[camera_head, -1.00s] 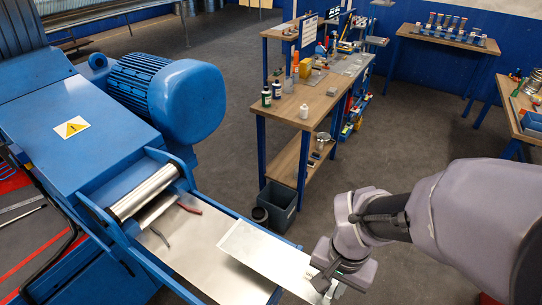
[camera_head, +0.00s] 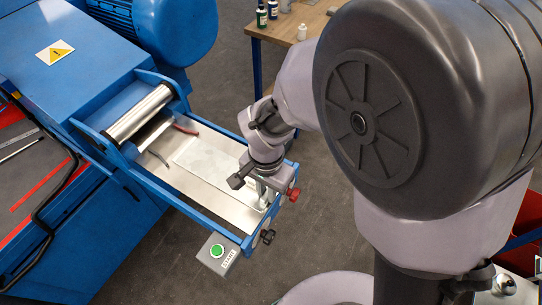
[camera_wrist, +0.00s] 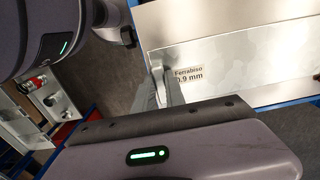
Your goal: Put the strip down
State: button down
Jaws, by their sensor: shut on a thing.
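The strip is a flat pale metal sheet (camera_head: 205,160) over the metal feed table (camera_head: 185,178) of the blue machine, its long side running towards the rollers. In the wrist view the strip (camera_wrist: 245,62) bears a label (camera_wrist: 188,75) reading "Ferrabiso" and "0.9 mm". My gripper (camera_head: 262,198) is at the strip's near end, by the table's outer end. In the wrist view my gripper (camera_wrist: 163,82) is shut on the strip's edge beside the label. The strip looks level with the table and within its side rails; I cannot tell whether it rests fully on it.
A steel roller (camera_head: 138,113) spans the table's inner end. A red-handled tool (camera_head: 185,129) lies by it. A red knob (camera_head: 293,194), a dark knob (camera_head: 267,236) and a green-button box (camera_head: 217,251) are near the outer end. A workbench (camera_head: 288,22) stands behind.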

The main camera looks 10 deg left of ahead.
jog(key=shift+f, duration=0.2)
jog(key=c, duration=1.4)
grip_release()
